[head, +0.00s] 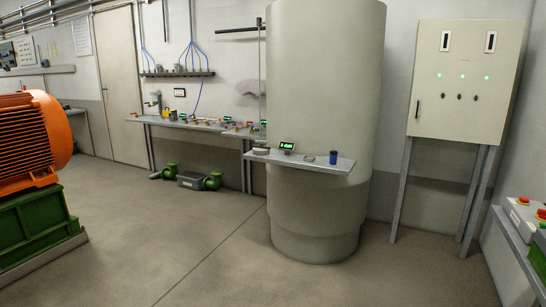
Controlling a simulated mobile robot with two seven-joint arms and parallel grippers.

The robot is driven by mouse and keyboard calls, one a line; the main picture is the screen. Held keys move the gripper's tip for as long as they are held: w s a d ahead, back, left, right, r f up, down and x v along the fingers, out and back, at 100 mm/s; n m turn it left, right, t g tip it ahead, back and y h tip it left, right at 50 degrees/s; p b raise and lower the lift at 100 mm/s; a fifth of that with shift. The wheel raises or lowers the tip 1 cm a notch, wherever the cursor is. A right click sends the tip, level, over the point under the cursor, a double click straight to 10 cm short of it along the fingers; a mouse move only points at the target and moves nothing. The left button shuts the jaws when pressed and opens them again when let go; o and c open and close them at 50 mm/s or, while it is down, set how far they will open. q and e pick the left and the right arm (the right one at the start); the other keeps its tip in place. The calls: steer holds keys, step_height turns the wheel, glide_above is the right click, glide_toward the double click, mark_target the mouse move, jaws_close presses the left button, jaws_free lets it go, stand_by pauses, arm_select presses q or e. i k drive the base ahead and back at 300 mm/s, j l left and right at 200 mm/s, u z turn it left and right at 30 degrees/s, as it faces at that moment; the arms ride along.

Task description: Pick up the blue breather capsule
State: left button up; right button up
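A small blue capsule (333,157) stands upright on a narrow grey shelf (310,163) in front of a wide pale column. It is near the shelf's right end, far from me in the head view. It looks like the blue breather capsule. Neither of my grippers shows in this view.
A small green-lit display (287,146) and a pale round item (261,150) share the shelf. The pale column (322,80) rises behind it. A cabinet on legs (463,85) stands right. An orange motor (30,140) stands left. The floor (190,240) between is clear.

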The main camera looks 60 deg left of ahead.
mark_target(333, 154)
steer(key=u, duration=1.5)
